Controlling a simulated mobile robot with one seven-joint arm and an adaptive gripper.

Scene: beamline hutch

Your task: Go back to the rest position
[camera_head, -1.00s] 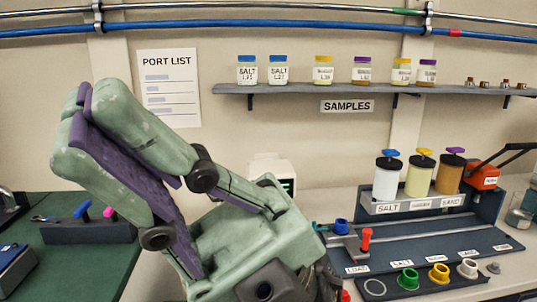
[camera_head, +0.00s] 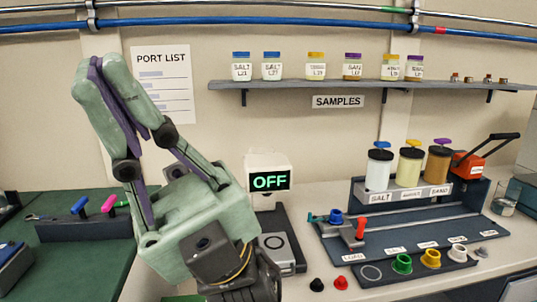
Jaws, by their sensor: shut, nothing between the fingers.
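My gripper (camera_head: 88,78) is in the left half of the view, raised in front of the wall, its pale green and purple fingers pointing up and to the left. The fingers are together with nothing between them. My gripper's palm and wrist show below, at the bottom centre-left, and hide part of the bench. The fingers are close to the port list (camera_head: 163,85) in the picture and cover its lower left edge.
A device with a lit OFF display (camera_head: 270,181) stands right of my wrist. Right of it is a dark station (camera_head: 400,235) with salt and sand canisters and coloured rings. Sample jars line a wall shelf (camera_head: 300,87). A green mat (camera_head: 90,262) lies left. Black and red small pieces (camera_head: 341,283) lie in front.

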